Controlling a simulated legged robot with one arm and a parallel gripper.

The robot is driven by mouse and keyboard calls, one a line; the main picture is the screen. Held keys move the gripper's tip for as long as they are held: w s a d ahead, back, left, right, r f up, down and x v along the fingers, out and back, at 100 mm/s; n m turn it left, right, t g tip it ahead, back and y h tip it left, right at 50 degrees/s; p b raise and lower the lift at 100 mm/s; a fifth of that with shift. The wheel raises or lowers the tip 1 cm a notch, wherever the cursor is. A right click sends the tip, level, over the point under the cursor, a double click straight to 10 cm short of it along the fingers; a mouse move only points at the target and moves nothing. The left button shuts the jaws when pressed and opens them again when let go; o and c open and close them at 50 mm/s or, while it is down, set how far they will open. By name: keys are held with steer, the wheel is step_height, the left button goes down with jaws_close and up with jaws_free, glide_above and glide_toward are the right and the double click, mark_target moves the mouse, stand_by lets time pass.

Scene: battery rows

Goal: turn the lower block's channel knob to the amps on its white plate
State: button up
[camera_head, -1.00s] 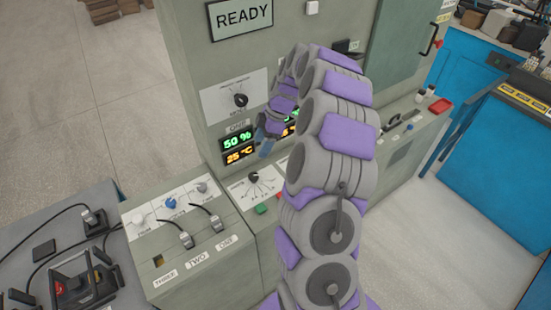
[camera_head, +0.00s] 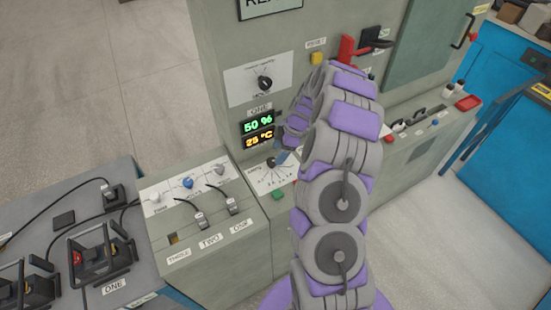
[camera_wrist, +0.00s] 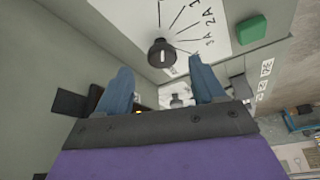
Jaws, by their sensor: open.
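The lower channel knob (camera_head: 271,162) is black and sits on a white plate (camera_head: 268,181) with a fan of printed marks, partly hidden by my arm. In the wrist view the knob (camera_wrist: 161,54) shows a white pointer line, and its plate (camera_wrist: 226,18) carries lines and amp labels such as 2A. My gripper (camera_wrist: 162,84) is open, its two blue fingers apart and empty. The knob appears beyond the fingertips, between them in the picture; I see no contact. In the head view my gripper (camera_head: 281,156) is close beside the knob, mostly hidden by my arm.
An upper black knob (camera_head: 265,83) sits on another white plate. A green button (camera_head: 278,194) lies below the lower plate. A console with small knobs (camera_head: 187,183) and cabled plugs stands left.

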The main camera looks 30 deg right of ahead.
mark_target(272, 160)
steer(key=a+f, duration=0.2)
steer(key=f, duration=0.1)
steer(key=shift+w+a+f, duration=0.25)
steer(key=shift+a+f, duration=0.05)
steer(key=shift+a, duration=0.1)
steer(key=shift+d+f, duration=0.2)
steer(key=shift+d, duration=0.4)
steer(key=shift+a, duration=0.45)
steer(key=c, duration=0.6)
steer(key=shift+d, duration=0.1)
steer(key=c, duration=0.4)
